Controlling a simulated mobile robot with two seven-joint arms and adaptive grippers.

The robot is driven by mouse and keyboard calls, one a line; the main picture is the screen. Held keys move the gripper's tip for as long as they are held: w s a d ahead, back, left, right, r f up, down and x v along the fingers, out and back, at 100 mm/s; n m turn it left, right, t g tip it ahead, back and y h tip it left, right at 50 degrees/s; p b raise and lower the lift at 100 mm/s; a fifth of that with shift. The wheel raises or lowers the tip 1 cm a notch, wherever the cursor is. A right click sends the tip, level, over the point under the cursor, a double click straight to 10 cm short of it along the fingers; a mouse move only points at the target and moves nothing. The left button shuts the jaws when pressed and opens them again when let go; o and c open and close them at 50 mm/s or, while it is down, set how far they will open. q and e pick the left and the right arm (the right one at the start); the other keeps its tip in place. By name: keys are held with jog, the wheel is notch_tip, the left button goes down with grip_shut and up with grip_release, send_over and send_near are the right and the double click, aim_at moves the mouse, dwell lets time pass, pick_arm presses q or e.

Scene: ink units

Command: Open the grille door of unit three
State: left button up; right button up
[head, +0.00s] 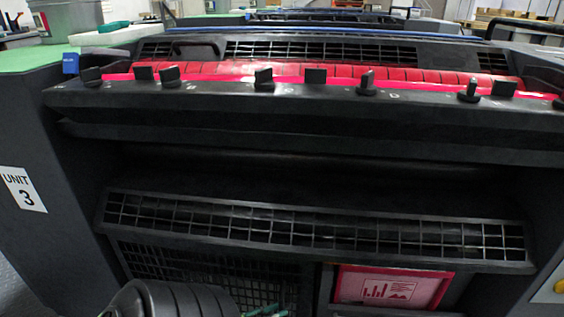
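Unit three is a dark machine with a white "UNIT 3" label (22,190) on its left side panel. A long slanted grille (320,229) with square openings crosses its front at mid-height. Below it on the left is an upright mesh grille panel (200,272), its lower part cut off and partly covered. I see no open gap at either grille, and cannot tell which is the door. A dark ribbed rounded shape with small green tips beside it shows at the bottom edge; it may be part of my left arm. No gripper is clearly seen; my right one is out of view.
A red-framed panel (392,287) sits at the lower right. Above, a ledge (300,104) carries several black knobs in front of a red roller (330,75). A green-topped surface (40,57) with a blue item (70,63) is at the upper left.

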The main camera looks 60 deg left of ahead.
pick_arm(q)
jog(key=s, duration=1)
jog(key=shift+a, duration=0.4)
jog(key=shift+w, duration=0.1)
